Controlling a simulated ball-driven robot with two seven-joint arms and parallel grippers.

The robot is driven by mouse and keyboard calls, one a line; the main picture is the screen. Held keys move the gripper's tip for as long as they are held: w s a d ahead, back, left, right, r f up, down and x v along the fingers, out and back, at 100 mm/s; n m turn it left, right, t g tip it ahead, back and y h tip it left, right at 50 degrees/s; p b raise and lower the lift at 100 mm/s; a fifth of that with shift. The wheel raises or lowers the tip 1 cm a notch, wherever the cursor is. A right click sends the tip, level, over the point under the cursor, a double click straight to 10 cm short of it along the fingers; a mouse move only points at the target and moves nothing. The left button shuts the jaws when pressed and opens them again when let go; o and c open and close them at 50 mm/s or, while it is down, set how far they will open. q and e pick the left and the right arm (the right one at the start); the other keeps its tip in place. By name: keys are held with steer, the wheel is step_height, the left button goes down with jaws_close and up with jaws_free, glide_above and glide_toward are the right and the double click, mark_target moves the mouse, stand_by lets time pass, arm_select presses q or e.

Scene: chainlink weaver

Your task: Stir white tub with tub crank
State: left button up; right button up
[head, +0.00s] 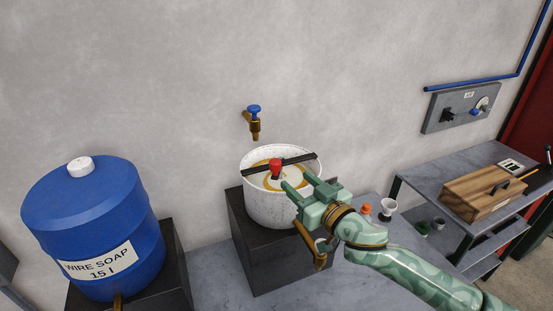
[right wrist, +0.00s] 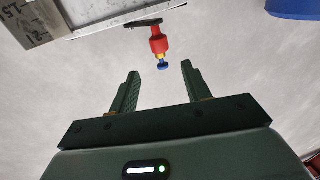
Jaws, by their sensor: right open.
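The white tub (head: 262,206) stands on a dark block in the head view, with a dark bar (head: 298,160) across its top. The tub crank has a red knob (head: 275,166) that stands up over the tub; inside the tub a yellowish ring shows. The red knob also shows in the right wrist view (right wrist: 157,39), ahead of the fingertips and roughly between their lines. My right gripper (head: 296,184) is open and empty, at the near right side of the tub's top, close to the knob but apart from it. My left gripper is not in view.
A brass tap with a blue handle (head: 254,111) is on the wall behind the tub. A big blue soap barrel (head: 95,222) stands at the left. A wooden box (head: 482,193) sits on a shelf unit.

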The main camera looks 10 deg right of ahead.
mark_target(279, 165)
steer(key=x, duration=1)
steer(key=shift+w+a+p, duration=0.15)
steer(key=shift+w+p, duration=0.15)
steer(key=shift+w, duration=0.05)
steer(key=shift+s, duration=0.1)
jaws_close()
